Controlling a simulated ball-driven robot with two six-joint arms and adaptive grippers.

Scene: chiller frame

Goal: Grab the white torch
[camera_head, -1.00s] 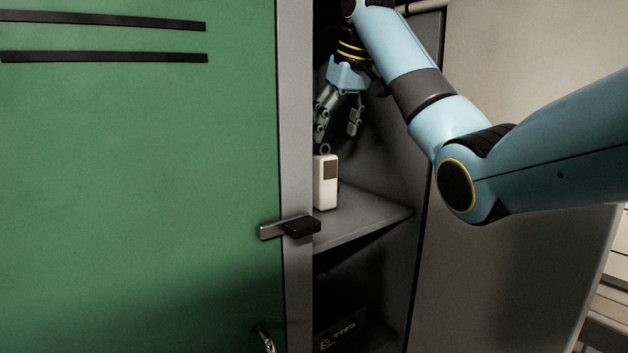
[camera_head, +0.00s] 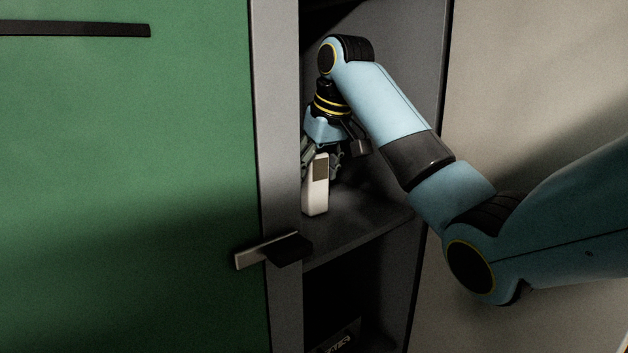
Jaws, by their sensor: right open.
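The white torch (camera_head: 315,194) stands upright on the locker shelf, close to the grey door post. It is a slim white block with a dark panel near its top. My right gripper (camera_head: 322,169) comes down from above, open, with its fingers around the upper part of the torch. The torch's top is partly hidden among the fingers, and I cannot tell whether they touch it. My left gripper is not in view.
The grey shelf (camera_head: 355,228) is clear to the right of the torch. A grey post (camera_head: 277,130) and a latch with a black handle (camera_head: 288,250) stand at the left, beside the green door (camera_head: 120,150). A dark box (camera_head: 338,340) lies in the lower compartment.

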